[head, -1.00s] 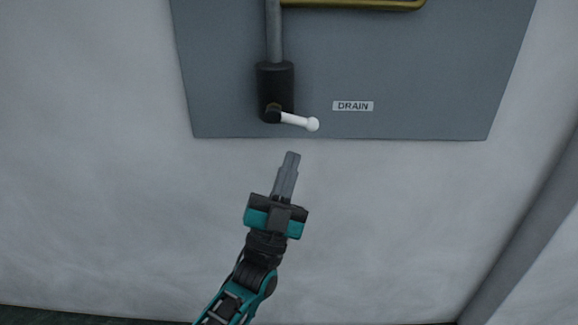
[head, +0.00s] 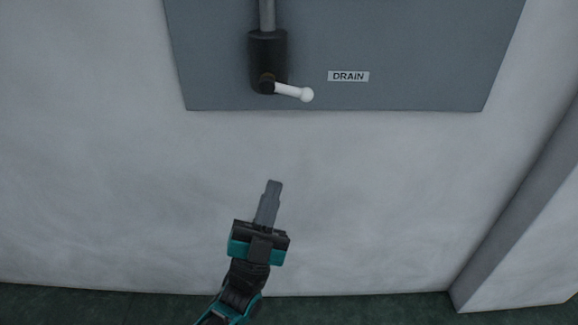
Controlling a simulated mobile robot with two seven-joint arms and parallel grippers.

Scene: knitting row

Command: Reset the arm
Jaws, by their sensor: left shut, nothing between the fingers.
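My left gripper (head: 273,186) is shut and empty, pointing up in front of the white wall, below the grey panel. It is apart from the valve above it. The drain valve has a black cylindrical body (head: 268,56) on a grey pipe (head: 267,14). Its white lever (head: 292,92) with a round knob points right and slightly down. My right gripper is out of view.
The grey panel (head: 420,60) carries a DRAIN label (head: 348,76) right of the valve. A wall projection (head: 520,210) stands at the right. Dark green floor (head: 370,310) shows along the bottom. The wall around the gripper is clear.

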